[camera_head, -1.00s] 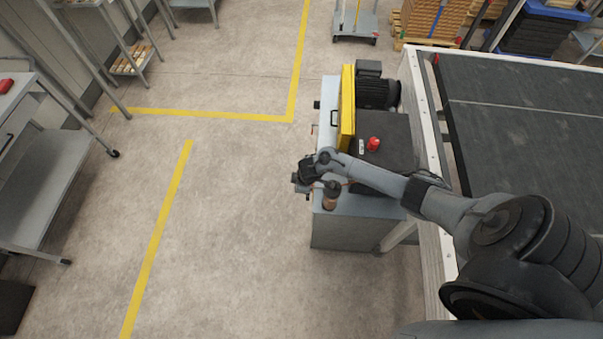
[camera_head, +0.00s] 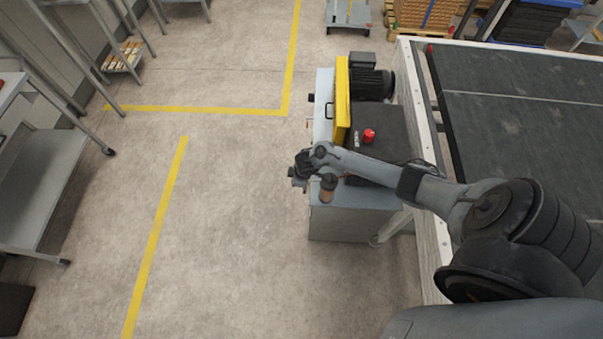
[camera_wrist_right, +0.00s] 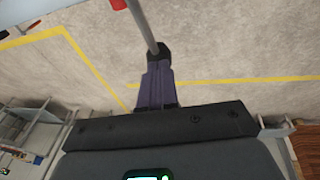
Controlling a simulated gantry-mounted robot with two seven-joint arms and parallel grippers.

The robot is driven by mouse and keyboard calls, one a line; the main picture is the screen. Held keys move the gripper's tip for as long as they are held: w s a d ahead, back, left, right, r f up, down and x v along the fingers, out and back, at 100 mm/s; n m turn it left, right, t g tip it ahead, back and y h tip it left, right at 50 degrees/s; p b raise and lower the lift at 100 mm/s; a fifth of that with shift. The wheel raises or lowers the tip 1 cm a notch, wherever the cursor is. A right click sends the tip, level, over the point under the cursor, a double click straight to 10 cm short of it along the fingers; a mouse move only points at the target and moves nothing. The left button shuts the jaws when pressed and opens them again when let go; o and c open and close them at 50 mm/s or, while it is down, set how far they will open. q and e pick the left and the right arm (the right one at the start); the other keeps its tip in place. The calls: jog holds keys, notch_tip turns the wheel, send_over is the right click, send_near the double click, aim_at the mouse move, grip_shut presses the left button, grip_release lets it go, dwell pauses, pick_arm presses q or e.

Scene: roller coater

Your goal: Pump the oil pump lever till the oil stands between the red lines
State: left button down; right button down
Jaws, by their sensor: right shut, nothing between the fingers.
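My right gripper (camera_head: 296,173) is at the left side of the grey roller coater (camera_head: 352,226), by its near corner. A small brown oil reservoir (camera_head: 327,190) with a dark cap stands on that corner, beside the gripper. In the right wrist view the gripper (camera_wrist_right: 158,52) is shut, with its fingertips at the lower end of a slanting grey rod (camera_wrist_right: 142,22), probably the pump lever. Nothing shows held between the fingers, and I cannot tell whether they touch the rod. The red lines and the oil level are too small to make out. My left gripper is out of view.
A red button (camera_head: 369,136), a yellow guard (camera_head: 342,100) and a black motor (camera_head: 372,84) sit on the machine. A conveyor table (camera_head: 510,110) is at the right. A grey trolley (camera_head: 40,180) stands at the far left. The floor between is clear, with yellow lines.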

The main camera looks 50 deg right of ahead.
jog(key=w+p+v, duration=0.1)
jog(key=p+v, duration=0.4)
jog(key=v, duration=0.8)
jog(key=shift+a+r, duration=0.35)
jog(key=shift+r, duration=0.15)
jog(key=shift+s, duration=0.1)
